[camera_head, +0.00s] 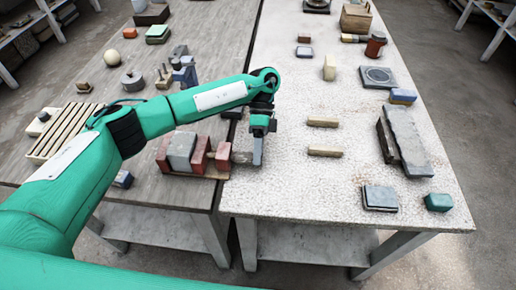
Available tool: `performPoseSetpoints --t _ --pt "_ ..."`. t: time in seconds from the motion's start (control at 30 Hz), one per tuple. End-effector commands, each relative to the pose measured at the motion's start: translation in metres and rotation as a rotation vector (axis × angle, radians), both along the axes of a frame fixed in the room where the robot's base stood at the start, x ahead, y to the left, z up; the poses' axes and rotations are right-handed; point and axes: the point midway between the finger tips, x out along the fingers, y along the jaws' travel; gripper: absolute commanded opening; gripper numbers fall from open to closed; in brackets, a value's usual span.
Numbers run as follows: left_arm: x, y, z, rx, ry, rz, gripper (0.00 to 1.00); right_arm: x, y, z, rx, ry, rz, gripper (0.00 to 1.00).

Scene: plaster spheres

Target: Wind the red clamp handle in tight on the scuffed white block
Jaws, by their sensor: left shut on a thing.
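The red clamp (222,156) lies at the right edge of the grey wooden table, with several upright red parts in a row. The scuffed white block (181,150) sits between its red parts; I cannot tell how tightly it is pressed. A pale screw (240,157) runs out of the clamp's right side. My left gripper (258,150) reaches down at the outer end of this screw, shut on the clamp handle, which its fingers mostly hide. My right gripper is not in view.
The speckled pale table (295,185) adjoins on the right. It bears two wooden strips (324,122), a long grey slab (407,141), a blue-grey block (380,198) and a green block (438,202). A slatted wooden rack (62,132) lies left, beyond my arm.

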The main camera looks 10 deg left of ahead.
Motion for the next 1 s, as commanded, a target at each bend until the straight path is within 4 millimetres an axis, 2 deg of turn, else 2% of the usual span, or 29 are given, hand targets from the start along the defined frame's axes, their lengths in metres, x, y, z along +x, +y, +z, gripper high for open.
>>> performPoseSetpoints --t 0.3,0.73,0.77,0.83,0.87,1.0 --pt "0.0022 0.0002 0.0003 -0.001 0.090 0.000 0.09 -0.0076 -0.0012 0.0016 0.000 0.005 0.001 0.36" --pt "0.0023 0.0001 0.0002 -0.002 0.098 0.000 0.09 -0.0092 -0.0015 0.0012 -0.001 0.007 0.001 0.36" --pt "0.0023 0.0001 0.0002 -0.002 0.098 -0.001 0.36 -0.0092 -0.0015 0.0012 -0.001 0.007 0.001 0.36" --pt "0.0022 0.0001 0.0001 -0.002 0.098 -0.001 0.50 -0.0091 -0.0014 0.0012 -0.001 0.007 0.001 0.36" --pt "0.0021 0.0001 0.0000 -0.002 0.098 -0.001 0.54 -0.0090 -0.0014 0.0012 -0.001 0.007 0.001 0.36" --pt "0.0019 0.0001 -0.0005 -0.001 0.099 0.000 0.54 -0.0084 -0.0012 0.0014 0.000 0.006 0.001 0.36"
